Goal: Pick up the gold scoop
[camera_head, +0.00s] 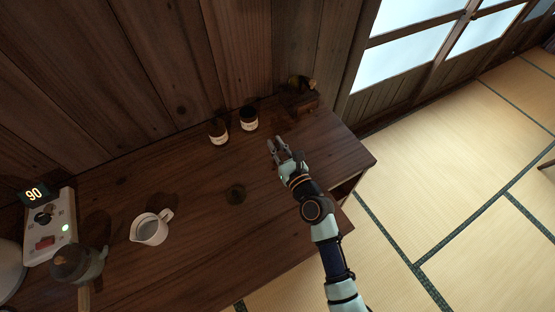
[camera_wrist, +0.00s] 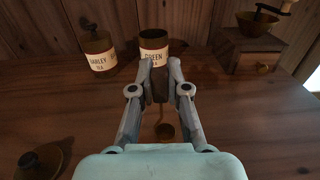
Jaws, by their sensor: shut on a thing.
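The scoop (camera_wrist: 165,131) shows in the wrist view as a small brownish-gold bowl with a thin handle running up between my fingers. My gripper (camera_wrist: 160,66) is shut on the scoop, with its fingertips some distance apart and the bowl on the near side, toward my palm. In the head view my gripper (camera_head: 279,146) is over the right part of the wooden table, and the scoop cannot be made out there. How high the scoop is above the table is hard to tell.
The open green tea tin (camera_wrist: 153,50) stands just beyond my fingertips, beside the barley tea tin (camera_wrist: 99,53). A hand grinder (camera_head: 300,95) stands at the back right. A dark lid (camera_head: 235,194), white pitcher (camera_head: 149,229), heater unit (camera_head: 50,228) and teapot (camera_head: 78,263) are leftward.

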